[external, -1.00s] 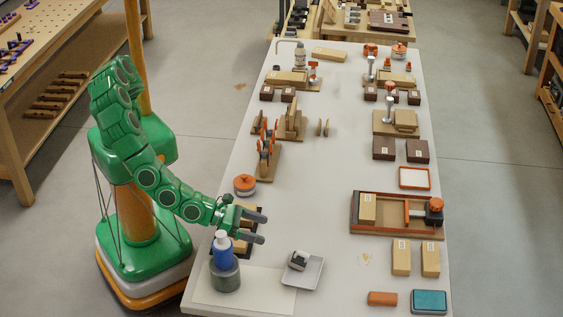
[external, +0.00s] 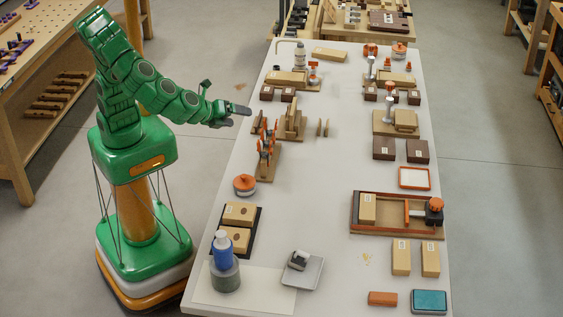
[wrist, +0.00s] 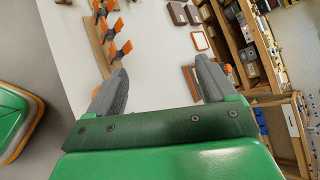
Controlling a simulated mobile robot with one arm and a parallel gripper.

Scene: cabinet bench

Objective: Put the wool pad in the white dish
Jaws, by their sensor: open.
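The white dish (external: 315,273) lies near the front of the bench, right of the blue-capped jar. A small pad with a pale top and dark parts (external: 299,260) sits in the dish toward its upper left and looks tilted; I take it for the wool pad, but it is small in view. My gripper (external: 238,116) is open and empty, raised at the bench's left edge, well away from the dish. Its two spread fingers also show in the wrist view (wrist: 163,70), with nothing between them. Neither dish nor pad can be made out in the wrist view.
The blue-capped jar (external: 225,268) stands on a pale sheet left of the dish. A black tray with tan blocks (external: 257,218) lies behind it. An orange-clamped rack (external: 268,165) stands near my gripper. The bench middle is clear.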

